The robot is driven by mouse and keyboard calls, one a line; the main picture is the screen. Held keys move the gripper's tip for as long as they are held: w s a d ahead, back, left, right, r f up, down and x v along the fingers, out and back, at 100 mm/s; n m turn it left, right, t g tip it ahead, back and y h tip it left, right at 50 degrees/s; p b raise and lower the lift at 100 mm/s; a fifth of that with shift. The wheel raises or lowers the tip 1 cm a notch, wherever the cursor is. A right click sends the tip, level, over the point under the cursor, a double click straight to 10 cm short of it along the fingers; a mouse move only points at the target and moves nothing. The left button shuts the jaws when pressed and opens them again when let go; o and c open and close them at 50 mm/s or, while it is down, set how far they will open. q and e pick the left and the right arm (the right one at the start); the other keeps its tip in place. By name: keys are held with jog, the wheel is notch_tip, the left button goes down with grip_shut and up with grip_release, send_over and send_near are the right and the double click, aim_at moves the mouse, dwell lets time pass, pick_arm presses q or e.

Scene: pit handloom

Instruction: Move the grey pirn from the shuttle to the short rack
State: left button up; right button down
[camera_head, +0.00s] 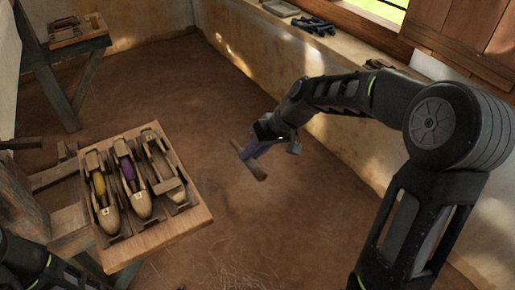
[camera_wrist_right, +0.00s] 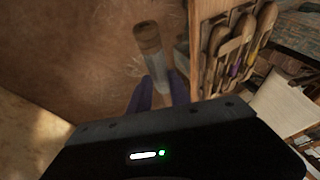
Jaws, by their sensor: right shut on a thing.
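My right gripper (camera_head: 254,151) is shut on the grey pirn, held in the air over the floor, right of the shuttle board. In the head view the pirn's brown wooden end (camera_head: 256,172) shows below the fingers. The wrist view shows the grey pirn (camera_wrist_right: 155,63) with its brown head, between purplish fingers (camera_wrist_right: 160,94). The rightmost shuttle (camera_head: 158,160) on the board has no coloured pirn that I can see. I cannot make out which thing is the short rack. My left arm shows at the bottom left; its gripper is out of view.
The wooden board (camera_head: 185,226) holds two other shuttles, with a yellow pirn (camera_head: 100,188) and a purple pirn (camera_head: 128,169). A stool (camera_head: 68,78) stands at the upper left with a small tray on it. A window ledge (camera_head: 345,53) with dark items runs along the right wall. The floor between is clear.

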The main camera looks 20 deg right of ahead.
aim_at(251, 167)
jog(key=f, duration=0.1)
jog(key=f+p, duration=0.1)
jog(key=f, duration=0.1)
jog(key=a+f, duration=0.1)
jog(key=f, duration=0.1)
jog(key=shift+s+a, duration=0.1)
jog(key=shift+s, duration=0.15)
pick_arm(q)
jog(key=r+p, duration=0.2)
jog(key=r, duration=0.1)
jog(key=r+p, duration=0.1)
jog(key=shift+s+d+r, duration=0.15)
jog(key=shift+s+d, duration=0.1)
jog(key=shift+d, duration=0.15)
pick_arm(e)
jog(key=s+a+f, duration=0.2)
jog(key=s+f, duration=0.1)
jog(key=f, duration=0.3)
jog(key=shift+s+f, duration=0.25)
jog(key=shift+s, duration=0.05)
pick_arm(q)
jog(key=shift+c, duration=0.4)
